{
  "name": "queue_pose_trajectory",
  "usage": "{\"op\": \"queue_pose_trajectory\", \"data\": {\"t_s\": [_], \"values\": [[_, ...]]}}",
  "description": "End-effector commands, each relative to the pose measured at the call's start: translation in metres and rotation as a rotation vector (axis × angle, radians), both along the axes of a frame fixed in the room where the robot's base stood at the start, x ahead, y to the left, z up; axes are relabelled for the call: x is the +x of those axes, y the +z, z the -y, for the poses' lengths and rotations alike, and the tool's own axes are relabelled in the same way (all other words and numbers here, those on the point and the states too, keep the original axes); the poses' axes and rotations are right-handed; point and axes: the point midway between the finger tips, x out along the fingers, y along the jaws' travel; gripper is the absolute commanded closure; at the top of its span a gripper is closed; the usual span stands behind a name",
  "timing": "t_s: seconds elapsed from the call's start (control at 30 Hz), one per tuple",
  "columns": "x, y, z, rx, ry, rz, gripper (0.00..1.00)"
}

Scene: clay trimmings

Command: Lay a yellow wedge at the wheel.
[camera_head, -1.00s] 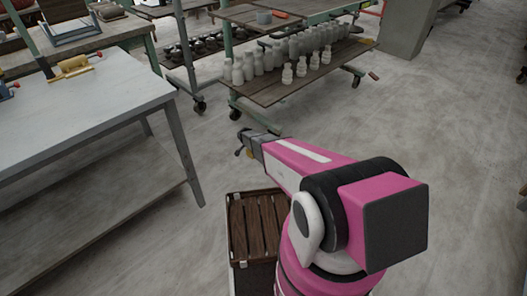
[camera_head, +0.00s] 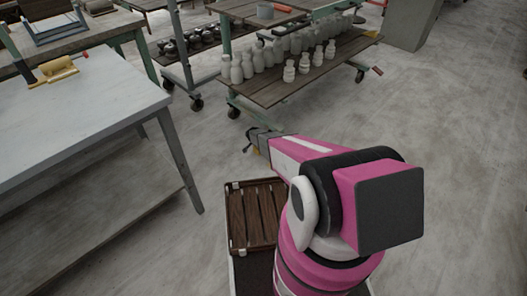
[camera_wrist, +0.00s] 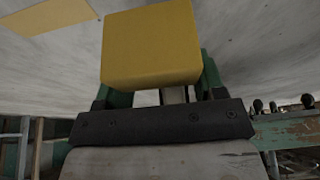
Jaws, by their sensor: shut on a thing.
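A yellow wedge (camera_wrist: 150,45) fills the top middle of the wrist view, held by my gripper; its shape shows there as a thick block. In the head view my gripper (camera_head: 254,142) is a dark shape at the end of my pink arm, above the floor in front of the cart with vases. The wedge is mostly hidden there by the arm. Dark caster wheels stand under the carts: a front one on the vase cart (camera_head: 233,111), one to its left (camera_head: 196,104) and one at the right (camera_head: 360,75). The wedge touches none of them.
A cart (camera_head: 290,88) carries several grey vases. A slatted brown crate (camera_head: 254,215) is beside my arm's base. The floor at the right is open.

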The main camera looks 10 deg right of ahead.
Motion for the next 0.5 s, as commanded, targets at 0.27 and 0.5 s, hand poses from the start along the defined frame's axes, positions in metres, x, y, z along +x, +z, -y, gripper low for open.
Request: {"op": "queue_pose_trajectory", "data": {"t_s": [0.27,0.5], "values": [[0.023,-0.019,0.022,0.0,0.0,0.0,0.74],[0.024,-0.04,0.022,0.0,0.001,0.0,0.74]]}}
